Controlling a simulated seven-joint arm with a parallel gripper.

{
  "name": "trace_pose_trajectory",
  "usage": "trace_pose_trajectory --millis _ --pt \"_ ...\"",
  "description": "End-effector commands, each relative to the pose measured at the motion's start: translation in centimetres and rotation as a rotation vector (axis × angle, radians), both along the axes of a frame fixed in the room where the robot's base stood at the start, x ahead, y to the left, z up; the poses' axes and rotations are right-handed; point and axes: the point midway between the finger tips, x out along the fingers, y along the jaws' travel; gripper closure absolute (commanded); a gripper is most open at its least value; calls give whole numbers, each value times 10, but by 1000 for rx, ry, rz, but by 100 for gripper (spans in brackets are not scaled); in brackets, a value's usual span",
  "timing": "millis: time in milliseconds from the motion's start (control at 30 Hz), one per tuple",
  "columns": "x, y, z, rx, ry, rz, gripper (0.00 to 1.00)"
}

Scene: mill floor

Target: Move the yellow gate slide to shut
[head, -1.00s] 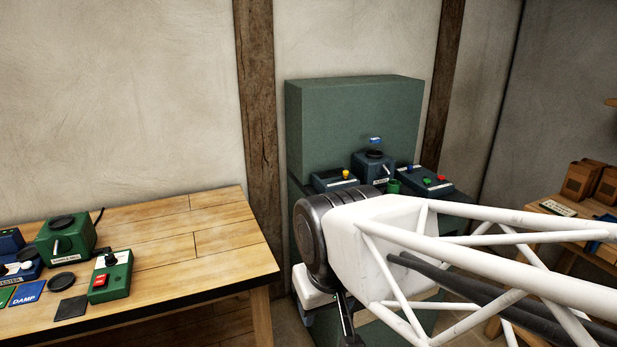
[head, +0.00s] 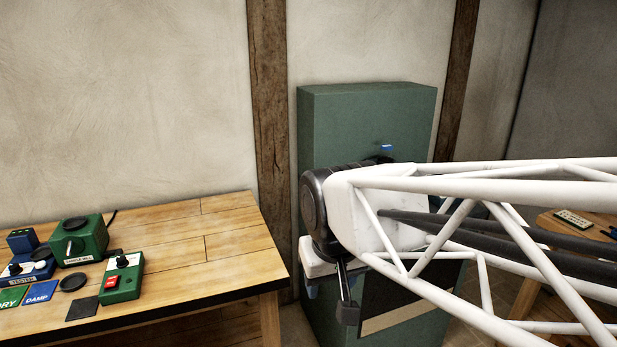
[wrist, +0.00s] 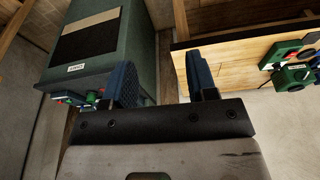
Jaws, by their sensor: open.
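The yellow gate slide does not show in either view now. My white arm covers most of the control boxes on the green machine (head: 365,120) in the head view. In the wrist view the machine (wrist: 140,55) is at upper left, with small red and green controls (wrist: 80,97) partly behind one finger. No yellow part can be made out there. My gripper (wrist: 163,82) is open, with two blue-padded fingers apart and nothing between them. In the head view the gripper (head: 328,295) hangs beside the machine's front, largely hidden by my wrist.
A wooden bench (head: 215,240) stands at left with a green mill (head: 80,240), a green box with a red switch (head: 122,278), and DRY and DAMP cards. A small blue tag (head: 386,148) shows above my arm. Another wooden table (head: 545,225) is at right.

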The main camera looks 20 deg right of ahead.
Motion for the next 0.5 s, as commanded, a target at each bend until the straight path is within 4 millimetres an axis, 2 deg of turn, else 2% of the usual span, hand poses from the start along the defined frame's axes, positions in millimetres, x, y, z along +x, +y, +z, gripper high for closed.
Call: trace_pose_trajectory --millis 500 --pt "131 -41 41 -12 -22 -140 48"
